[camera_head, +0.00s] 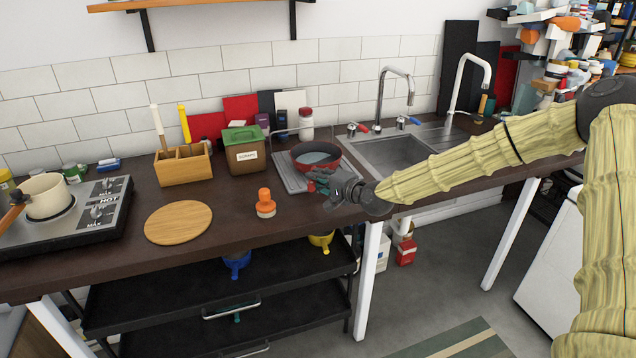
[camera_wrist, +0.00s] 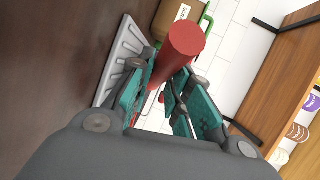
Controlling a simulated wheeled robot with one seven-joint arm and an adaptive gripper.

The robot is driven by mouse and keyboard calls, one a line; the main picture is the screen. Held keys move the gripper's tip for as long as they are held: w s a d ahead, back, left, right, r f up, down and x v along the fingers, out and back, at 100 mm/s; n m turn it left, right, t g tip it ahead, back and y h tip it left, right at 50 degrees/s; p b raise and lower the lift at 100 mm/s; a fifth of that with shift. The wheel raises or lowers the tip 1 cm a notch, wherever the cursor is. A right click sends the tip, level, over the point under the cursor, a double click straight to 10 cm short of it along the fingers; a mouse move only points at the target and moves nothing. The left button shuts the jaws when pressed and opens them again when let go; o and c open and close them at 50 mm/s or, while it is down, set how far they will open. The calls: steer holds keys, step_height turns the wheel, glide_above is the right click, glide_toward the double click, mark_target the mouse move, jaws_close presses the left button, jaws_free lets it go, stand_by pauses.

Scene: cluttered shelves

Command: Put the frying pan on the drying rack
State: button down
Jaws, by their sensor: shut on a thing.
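The red frying pan (camera_head: 299,165) with a grey inside is at the drying rack (camera_head: 286,178), left of the sink. It looks about level; I cannot tell whether its base touches the rack. My gripper (camera_head: 322,184) is at the pan's front side. In the wrist view, the teal fingers of my gripper (camera_wrist: 160,98) are closed around the pan's red handle (camera_wrist: 186,42), whose round end points towards the camera. The pan's body is mostly hidden there. The ridged grey drying rack (camera_wrist: 121,62) also shows in the wrist view, beside the handle.
A green-lidded scraps box (camera_head: 246,157) stands just left of the rack, with a wooden utensil holder (camera_head: 183,167) beyond it. A red-lidded jar (camera_head: 306,125) stands behind the pan. An orange brush (camera_head: 265,205) and round board (camera_head: 178,222) are on the counter. The sink (camera_head: 392,155) is right.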

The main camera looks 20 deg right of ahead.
steer(key=shift+f, duration=0.6)
steer(key=shift+f, duration=0.15)
steer(key=c, duration=1.3)
jaws_free()
steer(key=b+v, duration=0.1)
steer(key=v, duration=1.1)
